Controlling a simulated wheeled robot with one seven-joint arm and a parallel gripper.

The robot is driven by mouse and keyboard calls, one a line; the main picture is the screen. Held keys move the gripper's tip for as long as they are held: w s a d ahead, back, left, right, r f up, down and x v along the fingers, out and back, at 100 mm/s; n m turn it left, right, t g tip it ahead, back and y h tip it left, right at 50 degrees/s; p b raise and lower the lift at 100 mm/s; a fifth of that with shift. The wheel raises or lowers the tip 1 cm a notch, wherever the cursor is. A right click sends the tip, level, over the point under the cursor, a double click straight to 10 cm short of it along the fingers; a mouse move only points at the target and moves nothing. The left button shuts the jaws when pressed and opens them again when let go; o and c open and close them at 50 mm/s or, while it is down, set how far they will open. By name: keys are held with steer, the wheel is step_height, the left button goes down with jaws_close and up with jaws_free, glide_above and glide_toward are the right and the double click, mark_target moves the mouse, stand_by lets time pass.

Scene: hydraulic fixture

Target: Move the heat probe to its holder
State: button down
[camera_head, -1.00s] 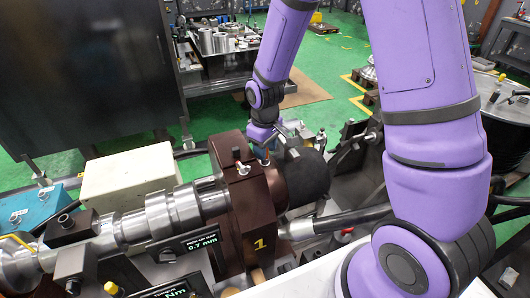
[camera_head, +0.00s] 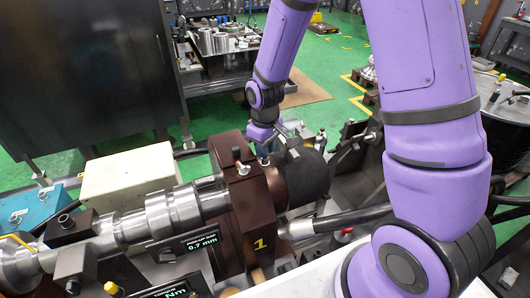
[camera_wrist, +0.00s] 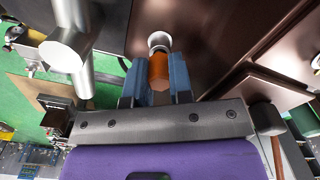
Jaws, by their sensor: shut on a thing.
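My gripper (camera_wrist: 157,68) shows in the wrist view with its two blue fingers shut on an orange cylinder with a pale ringed end, which I take as the heat probe (camera_wrist: 159,73). In the head view my gripper (camera_head: 264,143) is low beside the top of the brown block marked 1 (camera_head: 246,205). The probe is too small and hidden there to make out clearly. The brown surface also fills the upper right of the wrist view (camera_wrist: 215,35). I cannot tell which part is the probe's holder.
A steel shaft (camera_head: 170,215) runs left from the brown block, with a black cylinder (camera_head: 306,178) on its right side. A cream box (camera_head: 127,176) and a display reading 0.7 mm (camera_head: 190,246) stand nearby. A metal rod (camera_wrist: 78,50) is close left of my fingers.

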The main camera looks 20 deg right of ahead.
steer(key=shift+r, duration=2.15)
steer(key=c, duration=1.6)
jaws_free()
jaws_close()
